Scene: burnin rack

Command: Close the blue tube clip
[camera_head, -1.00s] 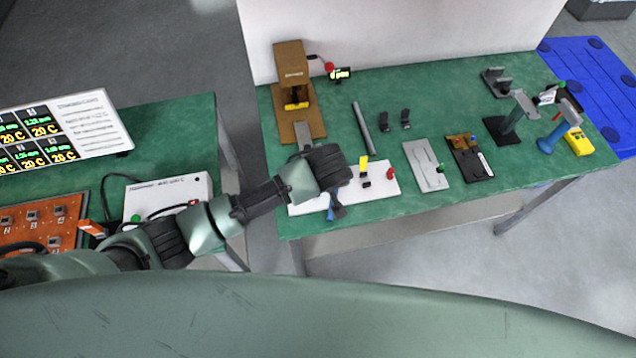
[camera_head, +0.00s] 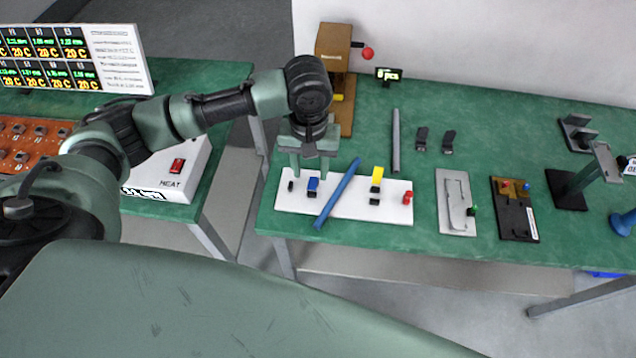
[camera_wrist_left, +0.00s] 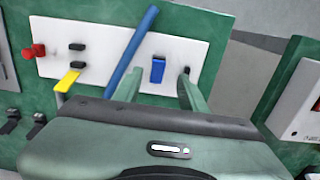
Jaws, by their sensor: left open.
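The blue tube clip (camera_head: 313,184) is a small blue flap with black parts on a white board (camera_head: 345,210). It also shows in the left wrist view (camera_wrist_left: 158,70). A blue tube (camera_head: 337,193) lies slantwise across the board, beside the blue clip; in the wrist view (camera_wrist_left: 130,50) it is just left of the clip. My left gripper (camera_head: 309,172) points down at the board's back edge, open and empty. Its fingers are either side of the blue clip in the wrist view; I cannot tell whether they touch it. My right gripper is not in view.
A yellow clip (camera_head: 377,178) stands raised on the board, near a red knob (camera_head: 408,197). A brown press (camera_head: 333,70) stands behind. A grey rod (camera_head: 396,140), black holders (camera_head: 448,141) and a grey plate (camera_head: 455,200) lie to the right. Green table is clear between them.

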